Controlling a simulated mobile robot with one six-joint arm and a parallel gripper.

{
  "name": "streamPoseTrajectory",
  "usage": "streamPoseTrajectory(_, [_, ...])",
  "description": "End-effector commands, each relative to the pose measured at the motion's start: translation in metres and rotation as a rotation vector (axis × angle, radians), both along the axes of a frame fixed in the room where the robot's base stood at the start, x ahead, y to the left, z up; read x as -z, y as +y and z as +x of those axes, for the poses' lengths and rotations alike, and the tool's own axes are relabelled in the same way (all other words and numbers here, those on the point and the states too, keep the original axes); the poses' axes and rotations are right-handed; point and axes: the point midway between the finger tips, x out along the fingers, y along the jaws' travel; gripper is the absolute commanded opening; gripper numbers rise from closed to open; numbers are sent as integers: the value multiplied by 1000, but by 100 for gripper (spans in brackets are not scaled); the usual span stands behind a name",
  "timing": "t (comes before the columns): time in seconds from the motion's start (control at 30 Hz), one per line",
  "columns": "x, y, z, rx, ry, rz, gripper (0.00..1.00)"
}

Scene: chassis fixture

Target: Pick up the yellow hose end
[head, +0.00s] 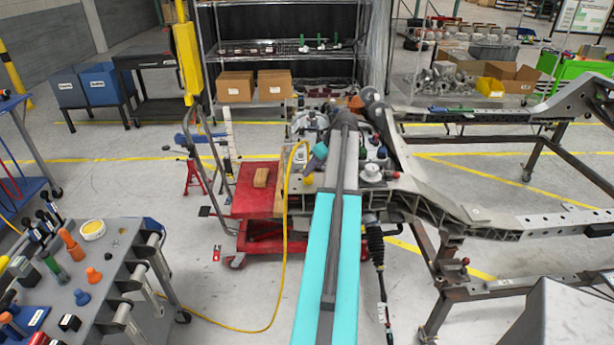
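A thin yellow hose (285,215) hangs in front of the red cart beside the chassis and runs down to the floor. Its upper part curves over near the chassis corner, close to a small teal part (320,150) that appears to belong to my wrist. A small yellow piece (307,180) shows just below; I cannot tell whether it is the hose end. My arm reaches forward from the bottom centre over the chassis corner. My gripper's fingers cannot be made out, and I cannot tell whether they touch the hose.
The grey chassis frame (470,212) on its stand fills the right side. A red cart (252,200) with a wooden block stands left of my arm. A tool table (85,270) is at lower left. A wire shelf (280,60) stands behind. Floor between table and cart is clear except for the hose.

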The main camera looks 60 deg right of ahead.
Motion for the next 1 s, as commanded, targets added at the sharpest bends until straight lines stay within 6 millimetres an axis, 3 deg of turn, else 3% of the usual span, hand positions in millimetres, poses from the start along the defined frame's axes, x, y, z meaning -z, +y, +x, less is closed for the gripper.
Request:
streamPoseTrajectory(0.27, [4,0,4,-1,1,2,52])
streamPoseTrajectory(0.7, [36,-3,25,0,1,2,52])
streamPoseTrajectory(1.0, [44,-3,28,0,0,0,52])
